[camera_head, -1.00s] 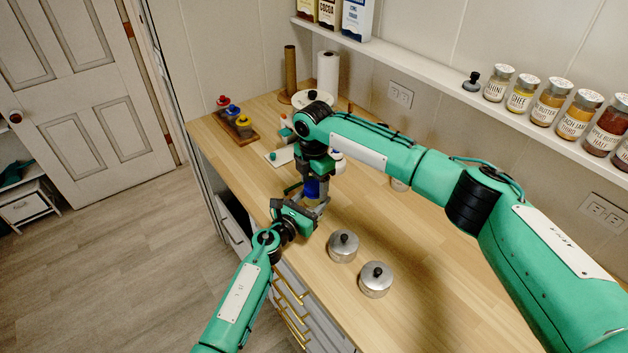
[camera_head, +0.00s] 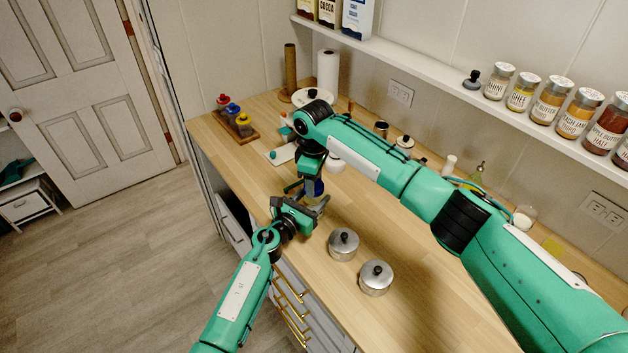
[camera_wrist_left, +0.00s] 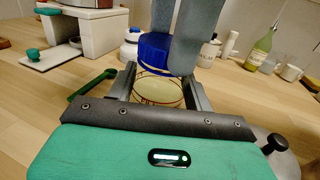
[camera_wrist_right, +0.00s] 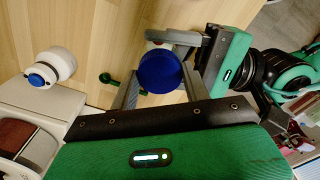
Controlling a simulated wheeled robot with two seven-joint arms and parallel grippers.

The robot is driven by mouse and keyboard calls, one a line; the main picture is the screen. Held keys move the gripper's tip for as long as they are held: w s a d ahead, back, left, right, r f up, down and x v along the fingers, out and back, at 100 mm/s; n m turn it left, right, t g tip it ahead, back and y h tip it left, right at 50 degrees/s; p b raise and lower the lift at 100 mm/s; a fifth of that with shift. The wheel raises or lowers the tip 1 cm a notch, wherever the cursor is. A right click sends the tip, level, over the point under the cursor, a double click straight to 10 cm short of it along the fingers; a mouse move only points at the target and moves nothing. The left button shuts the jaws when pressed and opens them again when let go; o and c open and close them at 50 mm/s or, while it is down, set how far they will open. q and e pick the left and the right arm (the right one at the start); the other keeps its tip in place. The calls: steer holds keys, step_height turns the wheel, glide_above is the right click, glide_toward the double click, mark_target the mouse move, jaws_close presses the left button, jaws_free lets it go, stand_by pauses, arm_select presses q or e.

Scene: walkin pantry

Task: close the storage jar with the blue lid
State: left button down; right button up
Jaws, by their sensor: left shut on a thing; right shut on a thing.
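The storage jar (camera_wrist_left: 158,92) is clear with a cream tint and stands upright between the fingers of my left gripper (camera_wrist_left: 158,90), which is shut on it near the counter's front edge. The blue lid (camera_wrist_left: 153,50) sits level at the jar's mouth; I cannot tell whether it is fully seated. My right gripper (camera_wrist_right: 160,82) is shut on the lid from above, and the lid (camera_wrist_right: 159,72) hides the jar's mouth in the right wrist view. In the head view the lid (camera_head: 315,187) shows only partly, with my left gripper (camera_head: 312,206) just below.
Two metal canisters with black knobs (camera_head: 343,244) (camera_head: 376,277) stand close to the right of the grippers. A rack (camera_head: 237,128) with red, blue and yellow knobbed pieces is at the back left.

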steer(key=m, duration=0.5)
steer(key=shift+a+m, duration=0.1)
steer(key=shift+m, duration=0.2)
steer(key=m, duration=0.4)
steer(key=shift+m, duration=0.3)
steer(key=o, duration=1.1)
steer(key=shift+o, duration=0.2)
step_height(320, 180, up, 12)
arm_select(q)
steer(key=c, duration=0.5)
jaws_free()
